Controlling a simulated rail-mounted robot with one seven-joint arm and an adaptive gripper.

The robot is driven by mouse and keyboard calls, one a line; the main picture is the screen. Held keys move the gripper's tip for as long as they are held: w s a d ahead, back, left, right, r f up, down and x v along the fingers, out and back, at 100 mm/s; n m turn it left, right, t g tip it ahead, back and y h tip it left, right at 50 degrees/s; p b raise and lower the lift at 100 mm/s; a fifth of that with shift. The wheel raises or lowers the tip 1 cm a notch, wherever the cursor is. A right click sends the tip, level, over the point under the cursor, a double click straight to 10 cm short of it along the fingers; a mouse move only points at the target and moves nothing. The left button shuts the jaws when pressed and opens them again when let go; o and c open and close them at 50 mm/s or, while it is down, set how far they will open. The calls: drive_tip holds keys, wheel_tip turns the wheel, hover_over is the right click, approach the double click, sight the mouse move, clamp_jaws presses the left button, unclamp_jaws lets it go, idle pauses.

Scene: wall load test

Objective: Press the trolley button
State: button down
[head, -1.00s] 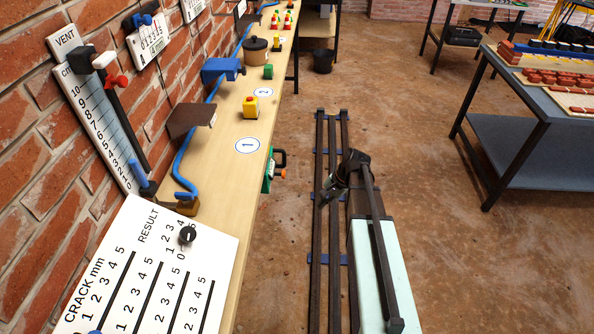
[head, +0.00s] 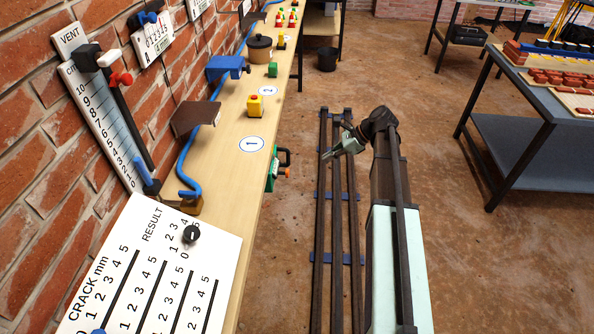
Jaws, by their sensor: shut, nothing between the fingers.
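I cannot tell from the view which button belongs to a trolley. My gripper (head: 328,156) is over the floor rails, to the right of the bench and apart from it. It points left, with its fingers shut and empty. Nothing touches it.
The wooden bench (head: 228,140) runs along the brick wall. A green device with a dark handle (head: 272,176) sticks out from its front edge. A blue clamp (head: 225,67) and a brown plate (head: 194,118) overhang the bench. A grey table (head: 540,85) stands at right.

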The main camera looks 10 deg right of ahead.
sight(287, 174)
drive_tip(key=a+r+p+x, duration=0.1)
drive_tip(key=r+p+x, duration=0.1)
drive_tip(key=x, duration=1.1)
drive_tip(key=shift+w+a, duration=0.25)
drive_tip(key=shift+a, duration=0.1)
